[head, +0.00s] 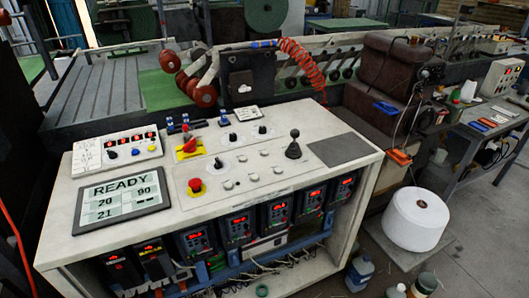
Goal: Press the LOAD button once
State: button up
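The control desk (95,221) stands in the middle of the head view with a pale top. Several small pale round buttons (227,185) sit on its raised middle panel. Their labels are too small to read, so I cannot tell which one is LOAD. A display (121,203) at the left reads READY, with 20, 90 and 21 below. My gripper is not in view.
A red mushroom button (195,186) and a red handle on a yellow plate (189,150) are left of the buttons. A black joystick (293,146) stands upright at the right. A switch box (117,150) sits at the back left. A grey pad (339,149) lies flat at the right.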

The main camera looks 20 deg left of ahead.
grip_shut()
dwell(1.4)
